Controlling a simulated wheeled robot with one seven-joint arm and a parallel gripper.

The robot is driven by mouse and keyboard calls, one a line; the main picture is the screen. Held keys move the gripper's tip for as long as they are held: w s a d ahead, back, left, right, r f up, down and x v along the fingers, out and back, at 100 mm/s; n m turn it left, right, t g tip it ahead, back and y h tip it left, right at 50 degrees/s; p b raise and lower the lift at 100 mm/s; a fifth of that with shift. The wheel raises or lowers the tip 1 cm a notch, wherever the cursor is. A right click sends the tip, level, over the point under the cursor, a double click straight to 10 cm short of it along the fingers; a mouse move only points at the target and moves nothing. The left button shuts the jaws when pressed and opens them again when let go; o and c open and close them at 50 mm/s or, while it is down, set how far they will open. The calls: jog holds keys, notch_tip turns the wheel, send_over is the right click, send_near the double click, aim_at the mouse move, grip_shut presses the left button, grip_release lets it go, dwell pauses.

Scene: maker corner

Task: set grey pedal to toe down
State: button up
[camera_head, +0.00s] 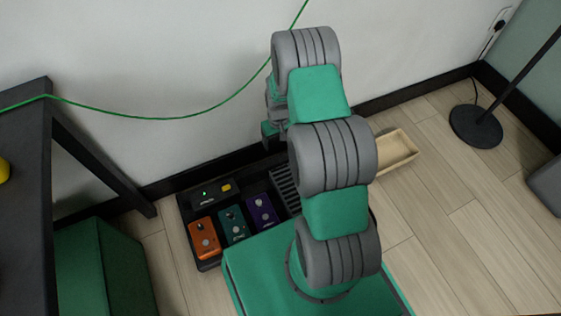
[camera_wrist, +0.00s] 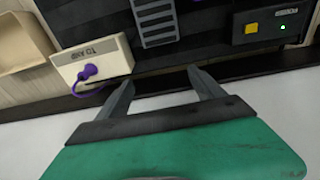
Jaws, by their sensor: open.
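The grey pedal, a ribbed treadle, lies on the dark pedalboard (camera_head: 208,263). In the wrist view the grey pedal (camera_wrist: 156,22) is at the top centre, cut off by the frame edge. In the head view the grey pedal (camera_head: 284,187) is partly hidden behind my arm. Its tilt, toe up or toe down, I cannot tell. My gripper (camera_wrist: 160,78) is open with nothing between its fingers. In the wrist view its tips point toward the board's edge, just below the pedal. In the head view my gripper (camera_head: 267,132) is near the wall, partly hidden by my arm.
A cream box (camera_wrist: 92,62) with a purple plug sits left of the pedal. A black unit (camera_wrist: 267,27) with a yellow button and green light is at the right. Orange (camera_head: 204,237), teal (camera_head: 233,225) and purple (camera_head: 262,212) pedals share the board. A wooden tray (camera_head: 398,152) lies right.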

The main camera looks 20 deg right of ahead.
aim_at(280, 171)
jog(key=shift+g, duration=0.5)
jog(key=s, duration=0.2)
jog(key=s+a+b, duration=0.1)
jog(key=s, duration=0.1)
jog(key=shift+s+f, duration=0.15)
jog(key=shift+f, duration=0.05)
jog(key=c, duration=0.4)
notch_tip(280, 171, down, 13)
jog(key=b, duration=0.6)
jog(key=shift+r, duration=0.15)
jog(key=c, duration=1.2)
jog(key=shift+f+b, duration=0.25)
jog(key=shift+b, duration=0.05)
grip_shut()
jog(key=shift+w+f+b, duration=0.2)
jog(key=shift+f+b, duration=0.15)
jog(key=shift+f, duration=0.25)
jog(key=shift+w+f+b, duration=0.2)
jog(key=shift+f+b, duration=0.15)
jog(key=shift+f, duration=0.2)
jog(key=shift+r, duration=0.1)
jog(key=shift+r, duration=0.15)
